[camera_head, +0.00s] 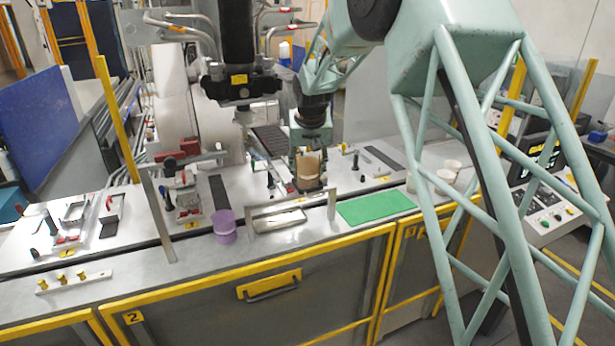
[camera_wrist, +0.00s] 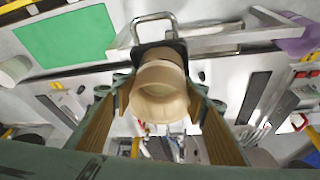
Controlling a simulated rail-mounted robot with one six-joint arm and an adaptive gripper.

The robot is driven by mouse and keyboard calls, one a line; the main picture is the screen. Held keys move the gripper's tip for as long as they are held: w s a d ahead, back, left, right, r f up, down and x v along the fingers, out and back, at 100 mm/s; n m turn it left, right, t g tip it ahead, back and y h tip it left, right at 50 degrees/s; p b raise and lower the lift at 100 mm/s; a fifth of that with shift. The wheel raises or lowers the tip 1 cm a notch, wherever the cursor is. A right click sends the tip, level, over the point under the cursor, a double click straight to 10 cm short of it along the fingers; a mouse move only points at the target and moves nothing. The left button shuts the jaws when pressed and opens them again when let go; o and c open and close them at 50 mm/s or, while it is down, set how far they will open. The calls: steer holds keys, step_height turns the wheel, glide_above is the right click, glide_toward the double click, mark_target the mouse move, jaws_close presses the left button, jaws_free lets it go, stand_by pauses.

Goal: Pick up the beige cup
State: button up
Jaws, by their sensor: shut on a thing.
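The beige cup (camera_head: 308,165) is between the fingers of my gripper (camera_head: 308,180) in the head view, above the workbench, near its middle. In the wrist view the beige cup (camera_wrist: 160,88) shows its round opening toward the camera. The fingers of my gripper (camera_wrist: 163,112) lie on both sides of it, with tan inner pads. The gripper is shut on the cup. Whether the cup's base touches anything below is hidden in both views.
A purple cup (camera_head: 224,226) stands left on the bench, beside a metal frame (camera_head: 290,208) and a metal tray (camera_head: 280,220). A green mat (camera_head: 376,207) lies at the front right, with its surface clear. White cups (camera_head: 446,175) stand farther right, partly behind my arm.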

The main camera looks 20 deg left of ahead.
mark_target(307, 161)
steer(key=shift+r, duration=0.15)
steer(key=shift+r, duration=1.55)
steer(key=shift+s+r, duration=0.15)
steer(key=shift+s, duration=0.3)
steer(key=s+d+r+b, duration=0.1)
steer(key=s+b, duration=0.1)
steer(key=s, duration=1.3)
steer(key=shift+r, duration=0.15)
